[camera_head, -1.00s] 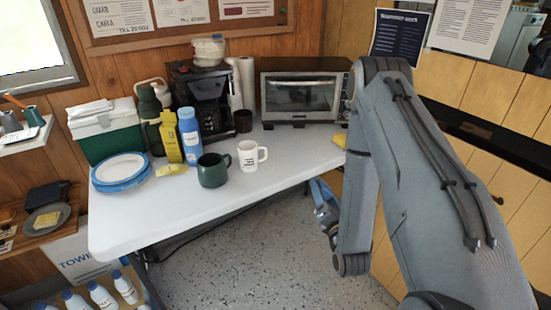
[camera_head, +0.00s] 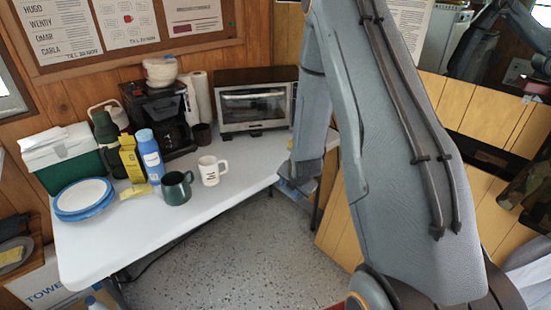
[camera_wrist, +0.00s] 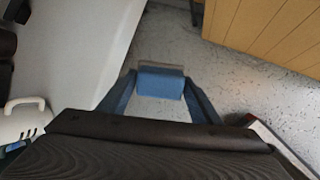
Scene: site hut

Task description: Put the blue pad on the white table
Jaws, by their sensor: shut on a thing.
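The white table (camera_head: 128,240) stands along the wall, and its pale top also shows at the left of the wrist view (camera_wrist: 85,45). My gripper (camera_wrist: 160,88) is shut on the blue pad (camera_wrist: 160,80), a small blue block held between its two blue fingers. In the wrist view, the pad is over the speckled floor, right of the table edge. In the head view, my gripper (camera_head: 297,187) is at the table's right front edge, largely hidden by my arm. I cannot make out the pad clearly there.
A green mug (camera_head: 176,188) and a white mug (camera_head: 211,171) stand near the table's front edge. Plates (camera_head: 84,197), a blue bottle (camera_head: 150,157), a coffee maker (camera_head: 160,115) and a toaster oven (camera_head: 254,103) also stand on it. The front strip of the tabletop is bare.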

